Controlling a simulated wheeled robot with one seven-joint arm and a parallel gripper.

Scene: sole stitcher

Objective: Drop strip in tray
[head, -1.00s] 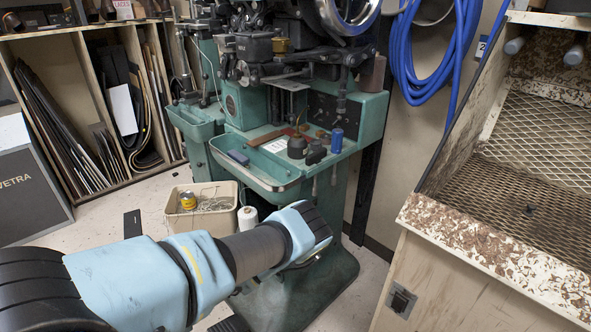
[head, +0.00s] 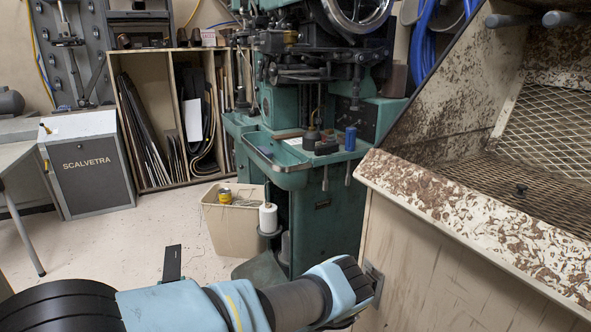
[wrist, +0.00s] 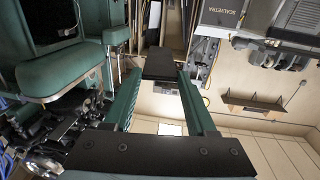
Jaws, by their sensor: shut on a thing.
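In the wrist view my gripper (wrist: 162,78) shows two green fingers, with a short dark piece, seemingly the strip (wrist: 160,62), between their far ends. The fingers are shut on it. The teal tray (head: 279,180) is on the front of the green stitcher, above and beyond my wrist. Its rim and some small things near it show. In the wrist view a green tray-like part (wrist: 65,75) is at the left, apart from the fingers.
A beige bin (head: 228,231) with a yellow tin stands below the tray, beside a white thread spool (head: 268,217). The speckled bench (head: 450,215) is close on the right. Open floor lies at the left.

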